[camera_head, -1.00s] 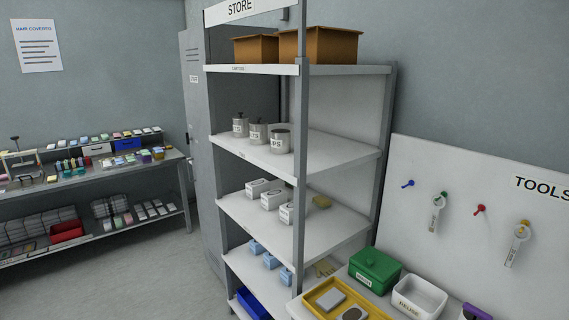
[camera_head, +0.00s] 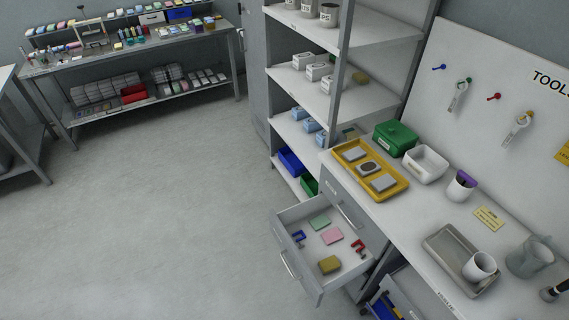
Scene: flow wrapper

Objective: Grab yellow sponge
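A small yellow sponge-like block (camera_head: 330,264) lies in the open drawer (camera_head: 290,222), near its front right corner. Beside it in the drawer are a green pad (camera_head: 319,222), a pink pad (camera_head: 332,237), a blue item (camera_head: 298,238) and a red item (camera_head: 359,248). Neither gripper shows in the head view.
The counter above the drawer holds a yellow tray (camera_head: 402,190), a green box (camera_head: 395,138), a white bin (camera_head: 425,164) and a grey tray (camera_head: 431,241) with a white cup (camera_head: 480,266). A second drawer (camera_head: 387,297) is partly open below. The floor (camera_head: 160,200) at left is clear.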

